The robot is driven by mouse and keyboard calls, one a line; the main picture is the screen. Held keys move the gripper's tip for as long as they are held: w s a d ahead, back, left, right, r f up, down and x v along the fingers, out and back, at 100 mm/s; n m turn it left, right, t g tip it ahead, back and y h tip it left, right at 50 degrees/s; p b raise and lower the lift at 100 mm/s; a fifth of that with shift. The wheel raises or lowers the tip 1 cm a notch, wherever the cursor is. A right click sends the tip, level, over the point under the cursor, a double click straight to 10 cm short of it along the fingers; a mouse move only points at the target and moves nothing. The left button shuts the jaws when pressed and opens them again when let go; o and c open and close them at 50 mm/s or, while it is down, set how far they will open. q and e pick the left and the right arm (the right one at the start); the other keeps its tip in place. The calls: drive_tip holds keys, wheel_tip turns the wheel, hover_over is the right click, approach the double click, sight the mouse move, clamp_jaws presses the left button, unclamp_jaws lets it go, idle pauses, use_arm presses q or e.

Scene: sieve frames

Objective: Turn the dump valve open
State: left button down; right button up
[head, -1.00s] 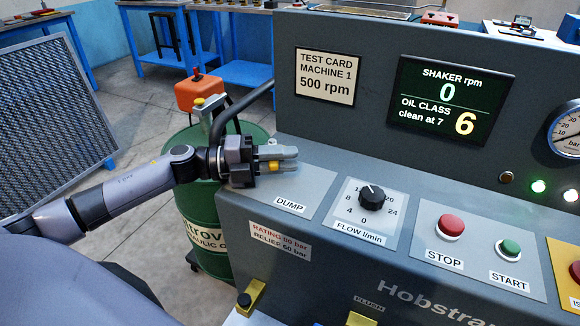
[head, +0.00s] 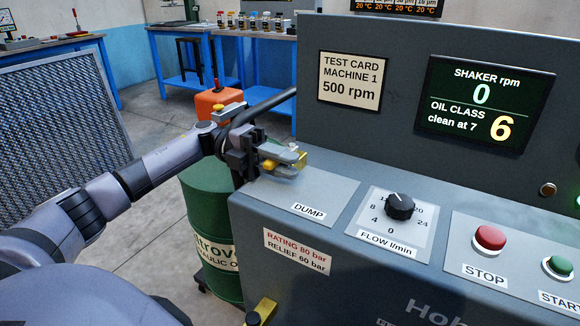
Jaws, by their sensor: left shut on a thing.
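The grey control console carries a DUMP label (head: 308,211) on its sloped panel. My left gripper (head: 286,160) is just behind this label, at the panel's far left corner. It is shut on the dump valve, of which a small brass-coloured part (head: 302,158) shows at the fingertips. The fingers hide most of the valve, so how far it is turned cannot be told.
Right of the label are the black FLOW knob (head: 399,206), red STOP button (head: 490,237) and green START button (head: 559,266). The console's upright display (head: 484,106) reads 0 rpm and oil class 6. A green drum (head: 207,215) stands beside the console.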

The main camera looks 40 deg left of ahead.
idle(0.3)
use_arm(q)
drive_tip(key=c, duration=1.1)
unclamp_jaws()
drive_tip(key=shift+s+a+b, duration=0.15)
drive_tip(key=shift+s+a, duration=0.05)
drive_tip(key=shift+a, duration=1.6)
drive_tip(key=shift+s+a+b, duration=0.15)
drive_tip(key=shift+a, duration=1.65)
